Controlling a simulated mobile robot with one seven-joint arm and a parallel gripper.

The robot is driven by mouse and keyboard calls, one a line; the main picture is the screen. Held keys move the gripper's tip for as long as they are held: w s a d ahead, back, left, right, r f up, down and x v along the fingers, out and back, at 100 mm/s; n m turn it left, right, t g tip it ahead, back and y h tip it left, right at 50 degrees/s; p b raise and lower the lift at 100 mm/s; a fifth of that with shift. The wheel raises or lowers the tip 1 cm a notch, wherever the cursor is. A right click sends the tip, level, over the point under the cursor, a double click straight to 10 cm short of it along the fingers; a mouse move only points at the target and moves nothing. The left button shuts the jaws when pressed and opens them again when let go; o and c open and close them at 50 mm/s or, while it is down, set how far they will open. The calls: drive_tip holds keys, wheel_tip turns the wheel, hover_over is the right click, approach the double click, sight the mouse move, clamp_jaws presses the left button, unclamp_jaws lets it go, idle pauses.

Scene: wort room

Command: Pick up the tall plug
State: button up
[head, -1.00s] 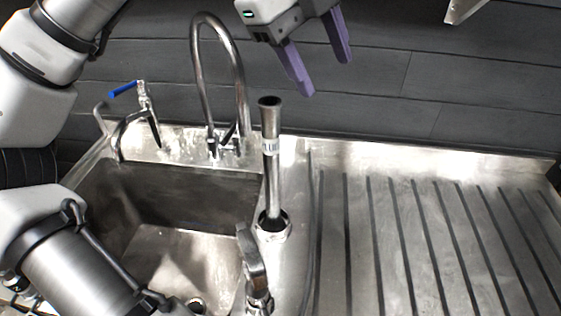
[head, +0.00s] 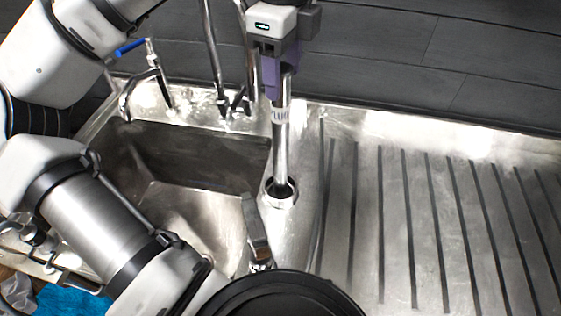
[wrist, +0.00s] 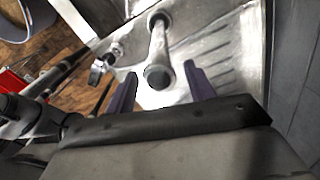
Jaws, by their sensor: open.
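The tall plug (head: 281,150) is a slim metal tube with a pale lettered band. It stands upright in a round drain hole (head: 280,192) beside the sink basin. My gripper (head: 280,84) is at the plug's upper end in the head view, its purple fingers hiding the flared top. In the wrist view, the plug's dark round top (wrist: 158,77) shows between the two spread fingers, with a gap on each side. The fingers are open and hold nothing.
The steel sink basin (head: 170,205) lies left of the plug, with a tall curved tap (head: 214,60) and a blue-handled tap (head: 152,68) behind it. Another metal fitting (head: 257,228) stands in front of the plug. The ribbed drainboard (head: 430,220) at right is clear.

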sight(280, 108)
drive_tip(key=shift+w+a+f+p, duration=0.15)
drive_tip(key=shift+f+p, duration=0.4)
drive_tip(key=shift+f, duration=0.75)
drive_tip(key=shift+a+f+p, duration=0.1)
drive_tip(key=shift+f+p, duration=0.45)
drive_tip(key=shift+f, duration=0.75)
clamp_jaws()
drive_tip(key=shift+r, duration=0.1)
